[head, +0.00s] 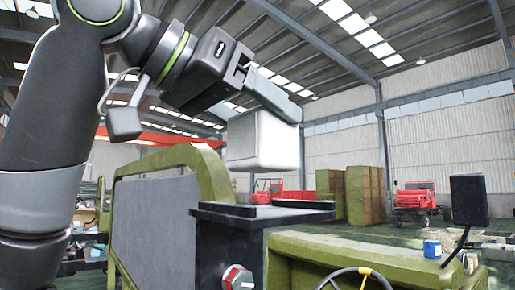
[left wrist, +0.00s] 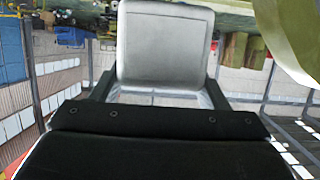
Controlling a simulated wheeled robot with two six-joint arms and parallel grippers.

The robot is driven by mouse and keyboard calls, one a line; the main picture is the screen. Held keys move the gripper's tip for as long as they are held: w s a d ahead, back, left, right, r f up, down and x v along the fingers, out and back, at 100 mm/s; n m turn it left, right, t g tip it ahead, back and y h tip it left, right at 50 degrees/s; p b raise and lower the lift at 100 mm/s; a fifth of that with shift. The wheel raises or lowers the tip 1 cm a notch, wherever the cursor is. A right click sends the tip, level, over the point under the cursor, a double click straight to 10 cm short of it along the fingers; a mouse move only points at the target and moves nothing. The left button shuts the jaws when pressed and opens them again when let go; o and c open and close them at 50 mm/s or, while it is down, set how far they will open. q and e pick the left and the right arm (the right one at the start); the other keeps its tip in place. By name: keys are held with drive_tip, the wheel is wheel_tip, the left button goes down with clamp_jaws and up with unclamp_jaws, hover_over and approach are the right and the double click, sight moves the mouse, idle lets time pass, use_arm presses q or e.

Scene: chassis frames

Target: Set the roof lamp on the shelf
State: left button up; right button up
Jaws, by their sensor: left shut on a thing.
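The roof lamp is a pale grey, box-shaped thing (head: 262,145) hanging in the air in the head view. My left gripper (head: 278,104) is shut on its upper part, coming in from the upper left. In the left wrist view the lamp (left wrist: 165,45) sits between the two dark fingers. A black flat-topped stand (head: 262,214), which looks like the shelf, is below the lamp, with dark bars along its top. The lamp appears apart from it; the exact gap is hard to tell. My right gripper is not in view.
A green vehicle body with a tall frame panel (head: 155,215) stands left of the stand. A red knob (head: 238,279) is on the stand's front. To the right are a steering wheel (head: 355,272), a blue can (head: 432,248) and a dark mirror-like plate (head: 468,200).

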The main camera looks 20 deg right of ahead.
sight(242, 142)
use_arm(q)
drive_tip(key=shift+w+d+f, duration=0.1)
drive_tip(key=shift+d+f, duration=0.3)
drive_tip(key=shift+f, duration=0.35)
drive_tip(key=shift+s+a+f+p, duration=0.15)
drive_tip(key=shift+a+f+p, duration=0.05)
drive_tip(key=shift+f, duration=0.2)
drive_tip(key=shift+s+a+f+p, duration=0.1)
drive_tip(key=shift+a+f+p, duration=0.1)
drive_tip(key=shift+f, duration=0.55)
drive_tip(key=shift+w+f, duration=0.1)
drive_tip(key=shift+f, duration=0.1)
drive_tip(key=shift+w+d, duration=0.1)
drive_tip(key=shift+d, duration=0.1)
drive_tip(key=shift+f, duration=0.15)
drive_tip(key=o, duration=1.4)
drive_tip(key=shift+s+a, duration=0.15)
drive_tip(key=shift+s, duration=0.05)
drive_tip(key=shift+o, duration=0.3)
drive_tip(key=shift+w, duration=0.1)
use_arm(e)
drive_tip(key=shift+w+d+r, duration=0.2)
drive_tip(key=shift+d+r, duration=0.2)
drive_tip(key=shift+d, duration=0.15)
